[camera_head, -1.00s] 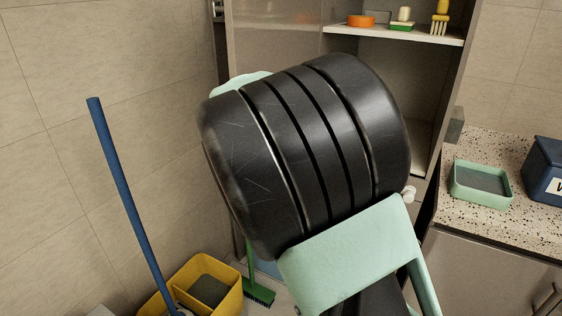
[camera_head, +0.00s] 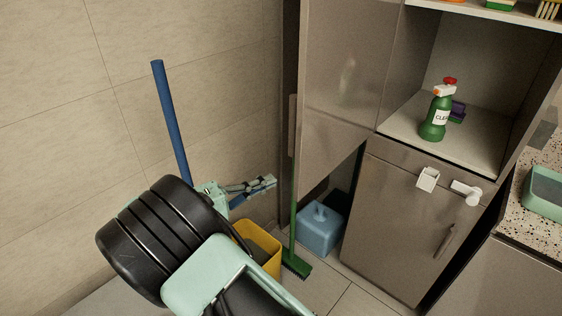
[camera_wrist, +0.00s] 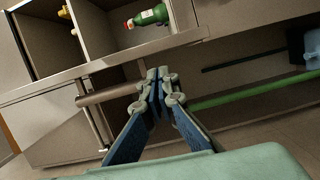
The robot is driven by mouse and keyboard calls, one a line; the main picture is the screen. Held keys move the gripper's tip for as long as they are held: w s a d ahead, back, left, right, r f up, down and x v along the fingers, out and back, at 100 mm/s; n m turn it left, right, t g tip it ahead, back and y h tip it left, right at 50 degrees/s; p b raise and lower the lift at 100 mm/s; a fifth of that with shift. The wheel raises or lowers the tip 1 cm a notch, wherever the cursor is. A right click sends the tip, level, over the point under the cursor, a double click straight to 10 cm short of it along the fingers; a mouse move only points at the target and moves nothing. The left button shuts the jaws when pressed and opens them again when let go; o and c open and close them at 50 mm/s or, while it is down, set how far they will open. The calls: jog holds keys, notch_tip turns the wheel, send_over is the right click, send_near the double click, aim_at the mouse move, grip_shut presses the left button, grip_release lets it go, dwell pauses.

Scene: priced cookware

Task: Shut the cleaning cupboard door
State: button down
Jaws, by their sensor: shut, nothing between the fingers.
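The cupboard door (camera_head: 335,85) is a tall brownish metallic panel in the head view. It stands ajar, its lower edge slanting out toward the left, with dark space below and behind it.
A yellow bucket (camera_head: 262,262) and blue pole (camera_head: 170,120) are near my arm. A green bottle (camera_head: 435,115) stands in the open compartment at right.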

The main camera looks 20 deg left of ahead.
jog(key=a+p+x, duration=0.1)
jog(key=p+x, duration=0.1)
jog(key=x, duration=0.7)
jog(key=shift+w+d+r+n+t, duration=0.2)
jog(key=shift+w+r+n+t, duration=0.1)
jog(key=shift+w+r, duration=0.15)
